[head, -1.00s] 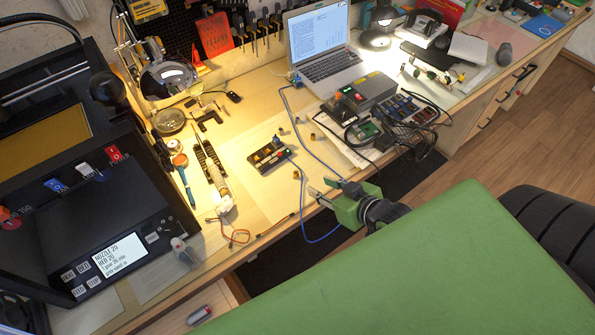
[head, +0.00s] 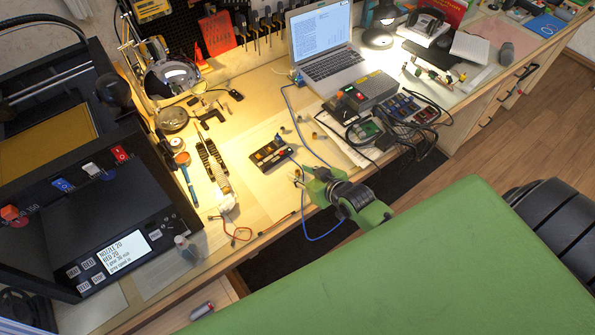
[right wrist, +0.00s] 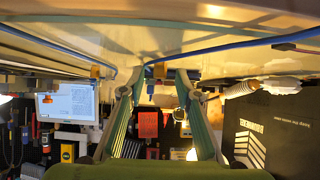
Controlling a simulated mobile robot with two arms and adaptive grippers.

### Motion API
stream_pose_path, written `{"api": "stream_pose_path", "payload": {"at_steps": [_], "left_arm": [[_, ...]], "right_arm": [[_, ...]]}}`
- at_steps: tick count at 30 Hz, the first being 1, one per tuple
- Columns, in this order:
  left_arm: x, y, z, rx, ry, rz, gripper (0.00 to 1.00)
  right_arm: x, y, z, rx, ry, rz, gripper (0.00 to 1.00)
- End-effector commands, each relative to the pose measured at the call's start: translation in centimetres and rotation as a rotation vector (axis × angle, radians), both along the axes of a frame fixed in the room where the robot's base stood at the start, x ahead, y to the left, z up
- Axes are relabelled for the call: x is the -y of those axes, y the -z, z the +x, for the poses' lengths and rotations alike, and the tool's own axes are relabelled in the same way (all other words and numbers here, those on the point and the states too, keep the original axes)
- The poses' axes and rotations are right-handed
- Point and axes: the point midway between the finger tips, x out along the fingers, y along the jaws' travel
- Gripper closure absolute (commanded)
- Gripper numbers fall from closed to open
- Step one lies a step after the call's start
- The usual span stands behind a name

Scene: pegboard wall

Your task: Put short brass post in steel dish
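My right gripper (head: 299,178) is low over the table near its front edge, fingers pointing left and away. In the right wrist view the gripper (right wrist: 159,78) is open, and a small brass post (right wrist: 160,70) shows between its fingertips with a gap on both sides. In the head view the fingertips largely hide that post. Other small brass-coloured posts stand farther back, one (head: 314,135) by the blue cable. Which post is the short one I cannot tell for sure. A round steel dish (head: 173,120) sits at the back left. My left gripper is out of view.
A small box with coloured buttons (head: 270,153) lies left of the gripper. A blue cable (head: 313,155) runs close by. The laptop (head: 325,50), grey box and cables are at the back right. The dark printer (head: 120,220) stands at left. The light mat is partly clear.

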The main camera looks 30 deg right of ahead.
Motion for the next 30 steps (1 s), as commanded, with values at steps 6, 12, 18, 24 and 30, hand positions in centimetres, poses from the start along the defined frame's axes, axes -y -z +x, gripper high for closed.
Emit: {"api": "stream_pose_path", "payload": {"at_steps": [6,12,18,24,30], "left_arm": [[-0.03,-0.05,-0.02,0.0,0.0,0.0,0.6],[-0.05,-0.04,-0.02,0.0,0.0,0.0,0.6],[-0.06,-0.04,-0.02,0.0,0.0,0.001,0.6],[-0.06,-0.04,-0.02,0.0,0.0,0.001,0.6],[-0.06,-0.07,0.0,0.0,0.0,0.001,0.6]], "right_arm": [[-0.08,0.53,0.77,0.001,0.0,0.0,0.69],[-0.07,0.52,0.74,0.001,0.0,0.0,0.77],[-0.07,0.53,0.73,0.001,0.0,0.0,1.0],[-0.06,0.5,0.73,0.001,0.0,0.0,1.0],[-0.09,-0.04,0.75,0.001,-0.001,-0.001,1.0]]}}
